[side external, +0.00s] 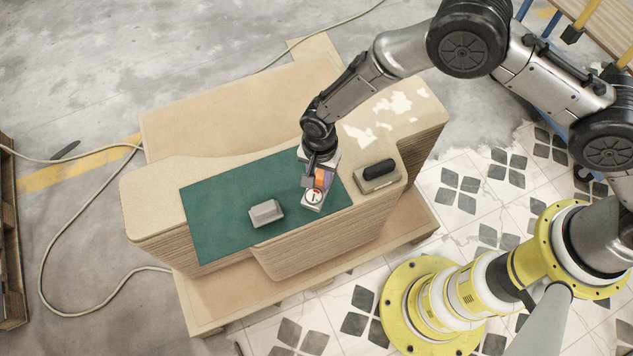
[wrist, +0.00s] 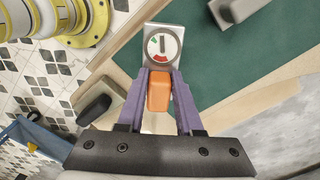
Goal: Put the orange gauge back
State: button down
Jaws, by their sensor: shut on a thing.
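The orange gauge shows in the wrist view with an orange grip (wrist: 158,95) and a pale plate carrying a round dial (wrist: 162,45). It also shows in the side view (side external: 313,197), near the right end of the green mat (side external: 212,215). My gripper (wrist: 158,78) has purple fingers closed on both sides of the orange grip. In the side view my gripper (side external: 318,178) points down over the mat, with the dial end of the gauge towards the front. I cannot tell whether the gauge touches the mat.
A grey block (side external: 266,212) lies on the mat, left of the gauge. A black object on a pale base (side external: 380,170) sits right of the mat on the stacked curved boards (side external: 150,205). The mat's left part is clear.

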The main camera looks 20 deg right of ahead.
aim_at(317, 183)
jog(key=shift+w+a+f, duration=0.15)
jog(key=shift+f, duration=0.05)
jog(key=shift+w+a+f, duration=0.1)
jog(key=shift+w+f, duration=0.05)
jog(key=shift+f, duration=1.55)
jog(key=shift+f, duration=0.15)
jog(key=c, duration=0.6)
grip_release()
jog(key=shift+o, duration=0.2)
notch_tip(317, 183, up, 12)
jog(key=shift+r, duration=0.15)
